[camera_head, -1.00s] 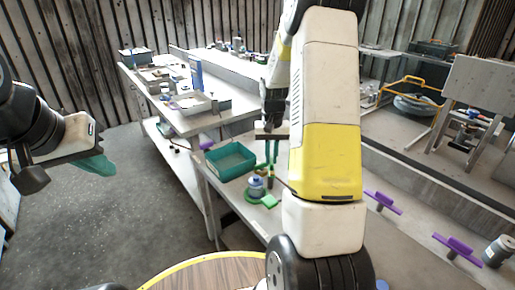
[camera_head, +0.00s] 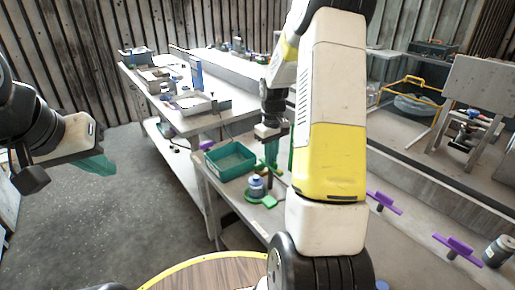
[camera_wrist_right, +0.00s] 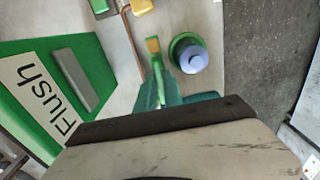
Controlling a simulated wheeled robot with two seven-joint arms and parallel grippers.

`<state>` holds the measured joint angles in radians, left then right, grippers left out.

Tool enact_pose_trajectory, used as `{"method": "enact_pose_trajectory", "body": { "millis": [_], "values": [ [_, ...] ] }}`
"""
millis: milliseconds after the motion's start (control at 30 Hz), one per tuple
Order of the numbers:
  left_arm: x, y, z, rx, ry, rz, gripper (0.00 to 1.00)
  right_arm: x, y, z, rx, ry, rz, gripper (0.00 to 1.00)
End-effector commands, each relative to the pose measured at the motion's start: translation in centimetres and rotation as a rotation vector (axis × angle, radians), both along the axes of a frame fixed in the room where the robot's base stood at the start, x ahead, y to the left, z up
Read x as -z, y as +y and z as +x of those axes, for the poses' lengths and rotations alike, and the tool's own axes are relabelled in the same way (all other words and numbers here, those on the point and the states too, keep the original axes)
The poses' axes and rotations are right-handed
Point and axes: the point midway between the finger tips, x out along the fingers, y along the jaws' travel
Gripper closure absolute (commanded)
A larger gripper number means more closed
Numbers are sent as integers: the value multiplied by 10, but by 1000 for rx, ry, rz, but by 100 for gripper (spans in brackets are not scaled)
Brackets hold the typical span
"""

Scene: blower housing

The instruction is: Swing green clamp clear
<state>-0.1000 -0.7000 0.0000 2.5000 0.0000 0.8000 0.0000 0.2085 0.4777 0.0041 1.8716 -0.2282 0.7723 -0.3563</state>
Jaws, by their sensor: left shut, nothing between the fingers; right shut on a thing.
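The green clamp (camera_wrist_right: 156,60) shows in the right wrist view as a slim green arm with a yellow-brown tip. My right gripper (camera_wrist_right: 160,88) is shut on it, its teal fingers close together around the arm's near part. In the head view my right gripper (camera_head: 271,155) points down over the bench, beside a blue-topped part on a round green base (camera_head: 256,187). That part also shows just right of the clamp in the wrist view (camera_wrist_right: 190,55). My left gripper (camera_head: 97,166) is shut and empty, away over the floor at the left. The clamp's pivot is hard to make out.
Purple-handled parts (camera_head: 383,202) and a grey can (camera_head: 497,251) stand at the right.

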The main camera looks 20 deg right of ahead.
Motion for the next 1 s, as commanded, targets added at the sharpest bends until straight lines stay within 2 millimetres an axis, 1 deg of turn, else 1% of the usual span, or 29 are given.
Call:
{"method": "enact_pose_trajectory", "body": {
  "millis": [400,433,500,533,833,933,1000],
  "values": [
    [0,0,0,0,0,0,100,0,0,-1,-5,1,1,100],
    [0,0,0,0,0,0,100,0,0,-1,-5,1,1,82],
    [0,0,0,0,0,0,100,0,0,0,-5,1,1,69],
    [0,0,0,0,0,0,100,0,0,0,-5,1,1,66],
    [0,0,0,0,0,0,100,-1,0,0,-4,0,0,66],
    [0,0,0,0,0,0,100,-9,0,1,-4,-2,0,66],
    [0,0,0,0,0,0,100,-19,0,1,-4,-5,-2,66]
  ]
}}
